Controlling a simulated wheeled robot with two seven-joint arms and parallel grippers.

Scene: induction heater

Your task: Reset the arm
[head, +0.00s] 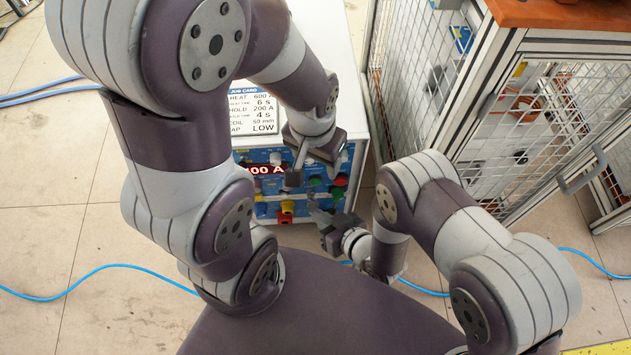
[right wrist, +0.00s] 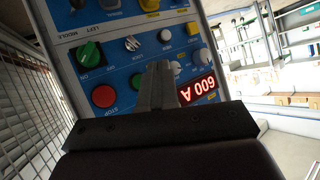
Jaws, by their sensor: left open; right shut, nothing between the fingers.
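A red display (right wrist: 198,90) reads 600 A, upside down there. A green knob (right wrist: 88,54) and a red STOP button (right wrist: 104,96) sit beside it. My left gripper (head: 296,166) is open in front of the panel's upper part, with nothing seen between its fingers. My right gripper (head: 314,208) is shut and empty, lower down, its fingers (right wrist: 158,84) pointing at the panel. Contact cannot be told. My left arm hides the display's left part.
A job card (head: 255,106) lies on the cabinet top, partly behind my left arm. A mesh-sided cage (head: 500,110) with an orange top (head: 560,14) stands close on the right. Blue cables (head: 100,268) run over the tiled floor. Open floor lies at the left.

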